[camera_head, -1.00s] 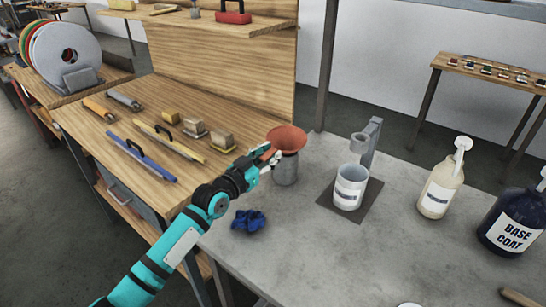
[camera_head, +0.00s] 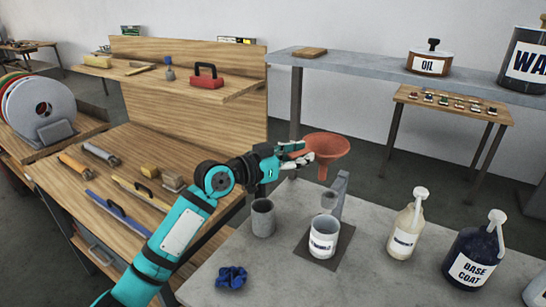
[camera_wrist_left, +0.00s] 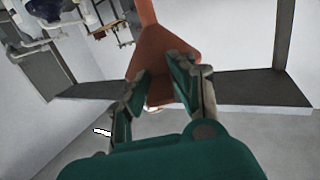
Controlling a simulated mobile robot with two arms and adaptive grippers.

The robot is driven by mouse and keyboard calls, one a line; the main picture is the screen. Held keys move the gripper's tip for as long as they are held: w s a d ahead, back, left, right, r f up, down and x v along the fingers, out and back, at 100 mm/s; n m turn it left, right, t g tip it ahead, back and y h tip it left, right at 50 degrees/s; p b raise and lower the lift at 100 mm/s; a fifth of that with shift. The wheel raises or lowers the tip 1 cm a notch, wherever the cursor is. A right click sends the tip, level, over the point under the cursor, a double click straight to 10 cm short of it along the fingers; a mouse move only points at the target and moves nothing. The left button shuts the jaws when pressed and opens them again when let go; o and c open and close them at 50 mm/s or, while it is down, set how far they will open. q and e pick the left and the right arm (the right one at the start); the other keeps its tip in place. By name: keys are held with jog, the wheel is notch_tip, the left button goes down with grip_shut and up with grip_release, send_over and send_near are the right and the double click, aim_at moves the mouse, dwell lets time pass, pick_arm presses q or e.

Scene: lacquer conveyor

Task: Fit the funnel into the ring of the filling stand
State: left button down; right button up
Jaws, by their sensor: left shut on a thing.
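An orange funnel (camera_head: 326,151) is held in the air by my left gripper (camera_head: 304,155), its wide mouth up and its spout pointing down. In the left wrist view the funnel (camera_wrist_left: 165,45) sits between the two fingers of the left gripper (camera_wrist_left: 160,85). The filling stand (camera_head: 341,190) rises behind a labelled white can (camera_head: 323,237) on a dark base plate (camera_head: 330,258). Its ring (camera_head: 329,198) is above the can, below the funnel's spout in the head view. The spout is apart from the ring. My right gripper is not in view.
A grey cup (camera_head: 263,218) stands left of the stand, with a crumpled blue cloth (camera_head: 231,278) in front. A cream pump bottle (camera_head: 406,232) and a dark base coat bottle (camera_head: 470,257) stand to the right. A shelf runs behind.

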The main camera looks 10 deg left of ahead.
pick_arm(q)
jog(key=shift+s+d+r+m+g+h+p, duration=0.2)
jog(key=shift+d+r+m+g, duration=0.1)
jog(key=shift+d+r, duration=0.3)
jog(key=shift+s+d+r+m+g+h+p, duration=0.2)
jog(key=shift+d+r+g, duration=0.1)
jog(key=shift+d+r, duration=0.25)
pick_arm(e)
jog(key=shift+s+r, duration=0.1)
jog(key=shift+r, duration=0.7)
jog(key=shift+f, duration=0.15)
pick_arm(q)
jog(key=shift+w+f+b, duration=0.1)
jog(key=shift+f+b, duration=2.25)
jog(key=shift+f, duration=0.2)
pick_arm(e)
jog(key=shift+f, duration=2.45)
pick_arm(q)
notch_tip(320, 180, down, 6)
jog(key=b, duration=0.6)
jog(key=shift+f, duration=0.15)
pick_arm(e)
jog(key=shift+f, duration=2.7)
pick_arm(q)
jog(key=c, duration=1)
grip_release()
jog(key=shift+c, duration=0.2)
jog(key=shift+a, duration=0.1)
